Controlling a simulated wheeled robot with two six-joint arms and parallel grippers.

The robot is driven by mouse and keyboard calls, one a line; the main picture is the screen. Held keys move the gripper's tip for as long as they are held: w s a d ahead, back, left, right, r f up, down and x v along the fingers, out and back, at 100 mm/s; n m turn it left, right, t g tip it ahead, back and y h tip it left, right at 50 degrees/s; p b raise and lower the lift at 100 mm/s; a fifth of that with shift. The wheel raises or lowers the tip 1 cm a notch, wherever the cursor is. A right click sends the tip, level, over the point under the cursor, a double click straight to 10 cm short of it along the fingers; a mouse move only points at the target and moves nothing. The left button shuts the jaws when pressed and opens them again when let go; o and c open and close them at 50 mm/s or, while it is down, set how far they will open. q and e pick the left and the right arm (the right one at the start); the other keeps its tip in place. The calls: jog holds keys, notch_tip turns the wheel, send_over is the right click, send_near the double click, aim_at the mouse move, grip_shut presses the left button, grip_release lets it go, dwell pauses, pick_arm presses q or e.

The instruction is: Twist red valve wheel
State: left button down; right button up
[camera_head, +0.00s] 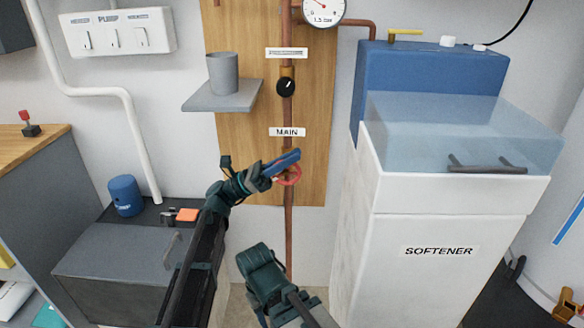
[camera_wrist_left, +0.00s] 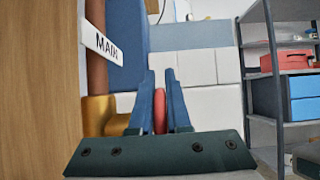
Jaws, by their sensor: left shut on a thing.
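The red valve wheel (camera_head: 291,175) sits on the copper pipe below the MAIN label (camera_head: 287,132). My left gripper (camera_head: 287,162) is at the wheel, its blue fingers over the upper left part and hiding some of it. In the left wrist view, the red wheel (camera_wrist_left: 159,110) shows edge-on between the two blue fingers (camera_wrist_left: 160,100), which are shut on it. The brass valve body (camera_wrist_left: 102,115) is just left of the fingers there. My right arm shows low in the head view, but its fingertips are not visible.
A white softener cabinet (camera_head: 440,255) with a clear lid stands to the right of the pipe. A grey shelf with a cup (camera_head: 222,72) is on the wooden board above left. A dark grey box (camera_head: 115,255) stands low on the left, with a blue canister (camera_head: 125,195) behind.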

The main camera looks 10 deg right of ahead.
pick_arm(q)
jog(key=shift+a, duration=0.1)
dwell(0.4)
jog(key=c, duration=0.9)
grip_release()
jog(key=shift+b+v, duration=4.15)
jog(key=shift+v, duration=2.75)
jog(key=shift+f, duration=0.15)
